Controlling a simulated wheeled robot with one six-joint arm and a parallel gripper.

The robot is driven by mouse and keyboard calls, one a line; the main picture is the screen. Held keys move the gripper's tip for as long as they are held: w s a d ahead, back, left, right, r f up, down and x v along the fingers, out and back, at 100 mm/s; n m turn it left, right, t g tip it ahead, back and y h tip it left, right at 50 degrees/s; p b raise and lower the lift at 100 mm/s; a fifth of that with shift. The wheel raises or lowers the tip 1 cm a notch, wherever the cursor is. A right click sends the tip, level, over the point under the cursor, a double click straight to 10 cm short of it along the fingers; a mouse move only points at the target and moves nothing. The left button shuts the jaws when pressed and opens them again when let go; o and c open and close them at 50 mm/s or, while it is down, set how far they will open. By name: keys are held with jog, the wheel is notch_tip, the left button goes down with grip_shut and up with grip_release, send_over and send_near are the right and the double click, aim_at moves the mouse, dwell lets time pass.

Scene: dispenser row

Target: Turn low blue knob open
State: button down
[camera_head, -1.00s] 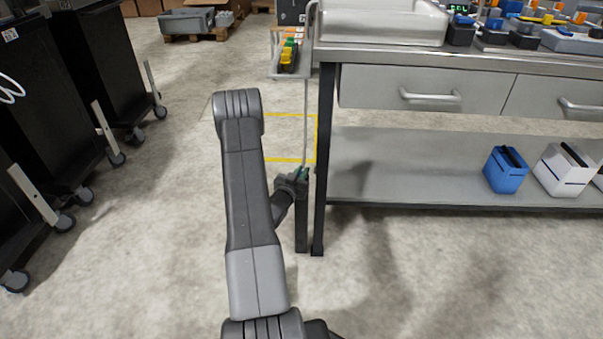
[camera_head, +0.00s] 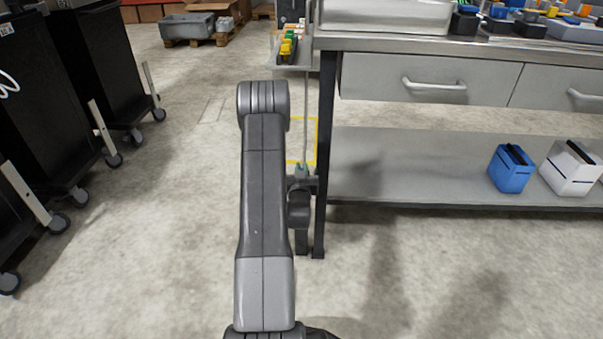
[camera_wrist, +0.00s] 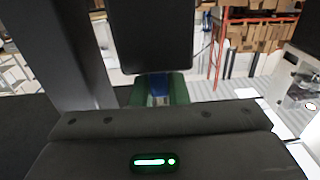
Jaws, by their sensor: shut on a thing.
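The low blue knob (camera_wrist: 159,87) shows in the wrist view between my gripper's green fingertips, just below a dark block that fills the upper middle. My gripper (camera_wrist: 158,92) is shut on the knob, with one finger on each side. In the head view my gripper (camera_head: 301,171) is low beside the bench's front left leg, at the foot of a thin upright rod (camera_head: 305,125). The knob cannot be made out in the head view, and its turn angle cannot be read.
The steel bench (camera_head: 430,41) stands right of my arm, with its dark leg (camera_head: 325,150) close to my gripper. A blue box (camera_head: 511,170) and a white box (camera_head: 571,168) sit on its lower shelf. Black wheeled cabinets (camera_head: 85,85) stand left, with open floor between.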

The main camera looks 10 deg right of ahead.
jog(key=c, duration=1.4)
grip_release()
jog(key=shift+c, duration=0.2)
jog(key=p+v, duration=0.2)
jog(key=v, duration=1.2)
jog(key=shift+p, duration=0.3)
jog(key=shift+w, duration=0.15)
jog(key=b+x, duration=0.2)
jog(key=x, duration=1.1)
jog(key=shift+w+d, duration=0.15)
jog(key=shift+w, duration=0.25)
